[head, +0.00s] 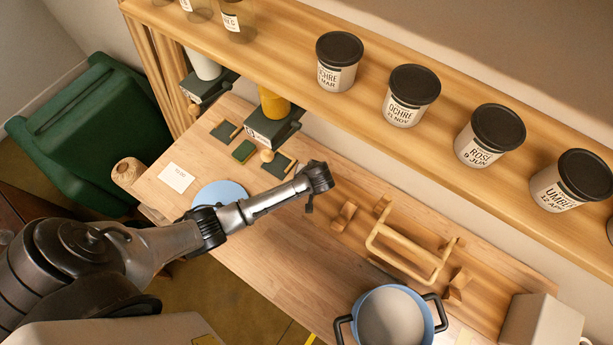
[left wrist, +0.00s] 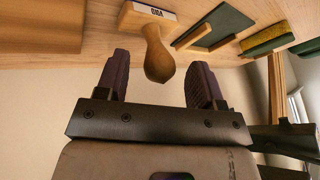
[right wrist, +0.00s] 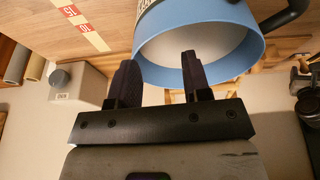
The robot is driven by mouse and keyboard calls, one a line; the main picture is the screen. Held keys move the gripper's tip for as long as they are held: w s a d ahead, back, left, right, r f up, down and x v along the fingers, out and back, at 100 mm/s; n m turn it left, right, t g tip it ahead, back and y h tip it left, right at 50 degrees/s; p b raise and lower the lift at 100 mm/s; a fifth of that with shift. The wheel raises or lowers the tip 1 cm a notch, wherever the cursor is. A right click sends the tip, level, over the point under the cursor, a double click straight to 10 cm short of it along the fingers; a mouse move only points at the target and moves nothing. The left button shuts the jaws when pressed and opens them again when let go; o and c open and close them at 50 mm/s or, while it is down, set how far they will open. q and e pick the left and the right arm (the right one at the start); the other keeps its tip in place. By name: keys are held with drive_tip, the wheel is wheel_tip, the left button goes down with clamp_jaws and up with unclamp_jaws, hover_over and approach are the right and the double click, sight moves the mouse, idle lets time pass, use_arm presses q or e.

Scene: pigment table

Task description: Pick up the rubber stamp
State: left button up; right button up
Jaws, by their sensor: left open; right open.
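The rubber stamp (left wrist: 158,56) shows in the left wrist view, with a rounded wooden handle pointing toward my gripper and a labelled wooden base on the wooden surface. My left gripper (left wrist: 160,74) is open, and the handle's end appears between its fingertips, with no contact visible. In the head view my left gripper (head: 318,178) is over the table, right of the dark green pad; I cannot make out the stamp clearly there. My right gripper (right wrist: 160,62) is open and empty near a blue pot (right wrist: 200,62).
A dark green pad (left wrist: 222,22) and a yellow-green sponge (left wrist: 265,40) lie beside the stamp. The blue pot (head: 428,318) stands at the front right, with a wooden rack (head: 405,247) behind it. A shelf of jars (head: 410,95) overhangs the table's back.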

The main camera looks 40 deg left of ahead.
use_arm(q)
drive_tip(key=shift+x, duration=1)
use_arm(e)
drive_tip(key=shift+d, duration=0.15)
use_arm(q)
drive_tip(key=shift+c, duration=0.2)
drive_tip(key=c, duration=1)
drive_tip(key=shift+o, duration=0.2)
use_arm(e)
drive_tip(key=shift+r, duration=0.1)
use_arm(q)
drive_tip(key=shift+r+p, duration=0.85)
drive_tip(key=shift+p, duration=0.05)
use_arm(e)
drive_tip(key=shift+r, duration=0.85)
use_arm(q)
wheel_tip(320, 180, up, 3)
drive_tip(key=p, duration=0.3)
drive_tip(key=w+d+r+p, duration=0.3)
drive_tip(key=d+r, duration=0.3)
drive_tip(key=d, duration=0.5)
drive_tip(key=shift+w+r+p, duration=0.15)
drive_tip(key=shift+w+p, duration=0.2)
drive_tip(key=shift+p, duration=0.3)
use_arm(e)
wheel_tip(320, 180, up, 7)
